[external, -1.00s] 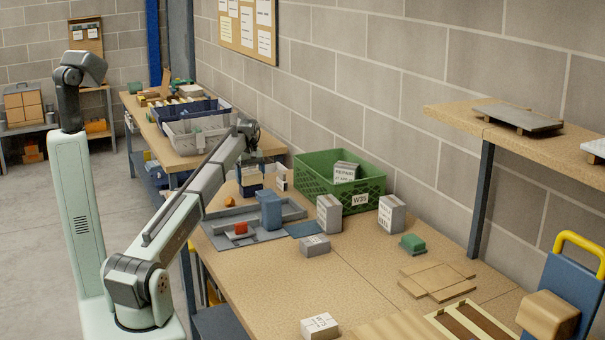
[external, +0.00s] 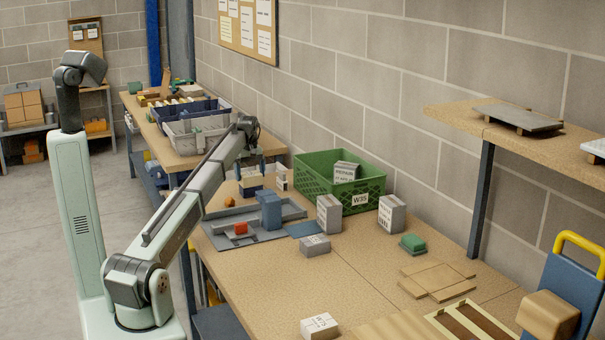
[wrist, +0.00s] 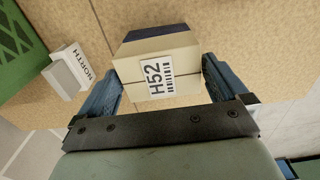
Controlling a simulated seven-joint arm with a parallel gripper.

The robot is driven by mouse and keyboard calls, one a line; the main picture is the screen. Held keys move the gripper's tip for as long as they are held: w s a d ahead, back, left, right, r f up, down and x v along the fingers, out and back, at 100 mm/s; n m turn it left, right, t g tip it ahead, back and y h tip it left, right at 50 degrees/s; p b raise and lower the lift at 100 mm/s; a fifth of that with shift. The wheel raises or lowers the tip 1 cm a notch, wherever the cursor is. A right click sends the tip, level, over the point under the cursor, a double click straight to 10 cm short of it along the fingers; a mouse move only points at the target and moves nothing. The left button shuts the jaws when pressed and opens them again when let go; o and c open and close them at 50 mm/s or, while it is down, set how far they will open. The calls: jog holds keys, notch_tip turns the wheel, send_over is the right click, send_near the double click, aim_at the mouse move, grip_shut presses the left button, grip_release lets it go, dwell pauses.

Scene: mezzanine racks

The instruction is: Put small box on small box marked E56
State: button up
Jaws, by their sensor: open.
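A small tan box (wrist: 148,68) with a dark blue end and a white label reading H52 sits between my fingers in the wrist view. My gripper (wrist: 163,90) is open, with one blue finger on either side of the box. In the external view my gripper (external: 251,163) is at the far end of the bench, over a small dark-and-pale box (external: 251,187). I cannot read E56 on any box. A grey box (external: 314,245) with a label I cannot make out lies mid-bench.

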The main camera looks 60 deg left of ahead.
aim_at(250, 174)
notch_tip(250, 174, up, 10)
jog(key=shift+r, duration=0.2)
dwell(0.4)
